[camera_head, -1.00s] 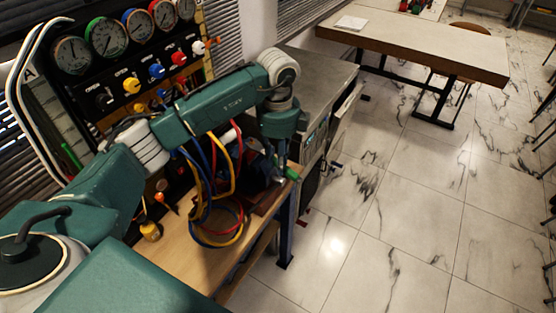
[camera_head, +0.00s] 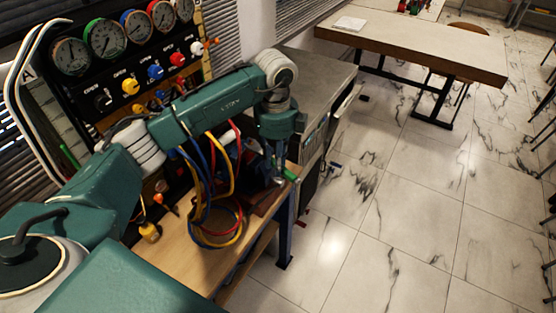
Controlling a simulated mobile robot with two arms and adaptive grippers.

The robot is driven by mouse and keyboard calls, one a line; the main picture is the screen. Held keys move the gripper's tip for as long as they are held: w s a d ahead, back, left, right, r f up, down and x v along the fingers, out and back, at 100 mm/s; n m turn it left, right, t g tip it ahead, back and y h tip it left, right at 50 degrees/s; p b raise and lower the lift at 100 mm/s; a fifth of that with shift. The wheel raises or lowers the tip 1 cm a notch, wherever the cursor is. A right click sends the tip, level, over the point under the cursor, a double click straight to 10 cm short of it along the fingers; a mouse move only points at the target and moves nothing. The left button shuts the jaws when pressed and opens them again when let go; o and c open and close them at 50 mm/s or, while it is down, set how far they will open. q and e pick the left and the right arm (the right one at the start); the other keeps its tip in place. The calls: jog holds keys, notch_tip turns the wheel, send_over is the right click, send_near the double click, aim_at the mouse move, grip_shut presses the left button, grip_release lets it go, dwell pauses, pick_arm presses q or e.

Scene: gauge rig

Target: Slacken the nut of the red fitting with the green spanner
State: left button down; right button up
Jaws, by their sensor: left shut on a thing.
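My left gripper (camera_head: 279,170) points down over the right end of the wooden bench. It is small and partly dark here, and its fingers look closed at a green piece (camera_head: 291,174), which looks like the end of the green spanner. The rest of the spanner is hidden. A red fitting (camera_head: 178,58) sits on the black gauge panel, between a blue and a white one, up and left of my left gripper. I cannot make out its nut. My right gripper is not in view.
Several round gauges (camera_head: 107,38) line the panel top. A grey cabinet (camera_head: 322,75) stands behind the bench.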

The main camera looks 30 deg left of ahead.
aim_at(286, 174)
pick_arm(q)
jog(key=shift+s+a+m, duration=0.2)
jog(key=shift+s+m, duration=0.2)
jog(key=shift+s, duration=0.05)
dwell(0.5)
jog(key=shift+s+d+p, duration=0.15)
jog(key=shift+s+d, duration=0.2)
jog(key=shift+d, duration=0.4)
jog(key=shift+s+d+p, duration=0.1)
jog(key=shift+s+d, duration=0.3)
jog(key=shift+d, duration=0.4)
jog(key=shift+s+d+p, duration=0.15)
jog(key=shift+s+d, duration=0.2)
jog(key=shift+d, duration=0.4)
jog(key=shift+r, duration=0.1)
jog(key=shift+r+p, duration=1.4)
jog(key=shift+r, duration=0.8)
